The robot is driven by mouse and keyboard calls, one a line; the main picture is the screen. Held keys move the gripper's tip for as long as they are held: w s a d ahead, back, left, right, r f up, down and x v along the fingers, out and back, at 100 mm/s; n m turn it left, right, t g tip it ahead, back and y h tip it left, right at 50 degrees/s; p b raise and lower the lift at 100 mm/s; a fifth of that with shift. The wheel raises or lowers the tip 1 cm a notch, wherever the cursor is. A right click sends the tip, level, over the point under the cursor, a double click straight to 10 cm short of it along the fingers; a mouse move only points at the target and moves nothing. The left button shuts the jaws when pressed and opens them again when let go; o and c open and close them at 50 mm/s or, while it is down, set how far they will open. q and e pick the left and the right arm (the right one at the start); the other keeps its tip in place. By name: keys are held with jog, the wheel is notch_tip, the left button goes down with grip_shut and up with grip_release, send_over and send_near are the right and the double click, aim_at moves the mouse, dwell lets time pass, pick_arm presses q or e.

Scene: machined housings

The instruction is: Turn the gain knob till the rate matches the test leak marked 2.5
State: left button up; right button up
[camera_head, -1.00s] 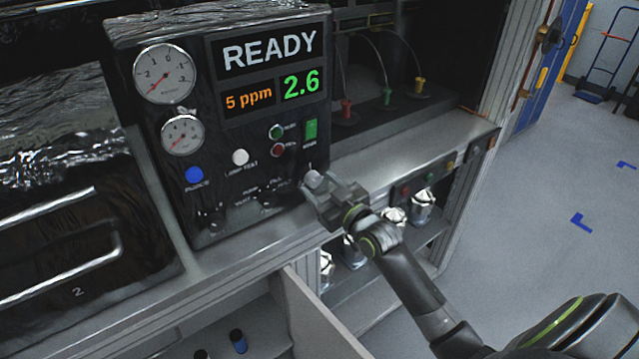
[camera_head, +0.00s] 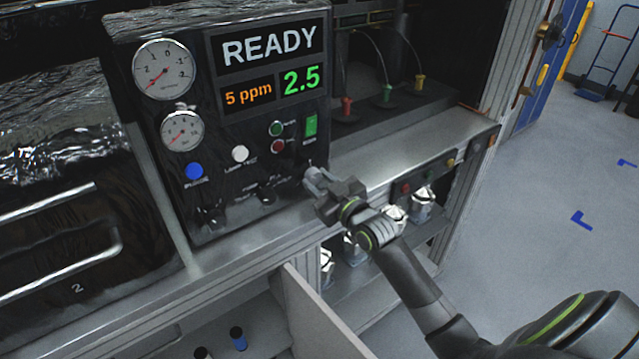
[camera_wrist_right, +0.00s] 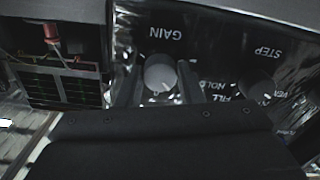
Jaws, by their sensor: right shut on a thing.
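The black leak tester panel (camera_head: 222,140) faces me in the head view. Its display (camera_head: 268,65) reads READY, 5 ppm in orange and 2.5 in green. The gain knob (camera_wrist_right: 160,72), round with a pale grey face, sits below the word GAIN in the right wrist view. My right gripper (camera_head: 315,178) is at the lower right corner of the panel, and its fingers are shut on the knob, one on each side. In the head view the gripper largely hides the knob. My left gripper is not in view.
A metal ledge (camera_head: 370,155) runs below.

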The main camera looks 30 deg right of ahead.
jog(key=shift+f+n+b, duration=0.2)
jog(key=shift+n+b, duration=0.15)
jog(key=shift+n, duration=0.05)
jog(key=shift+r+n, duration=0.15)
jog(key=shift+n, duration=0.25)
jog(key=o, duration=1)
jog(key=shift+c, duration=0.2)
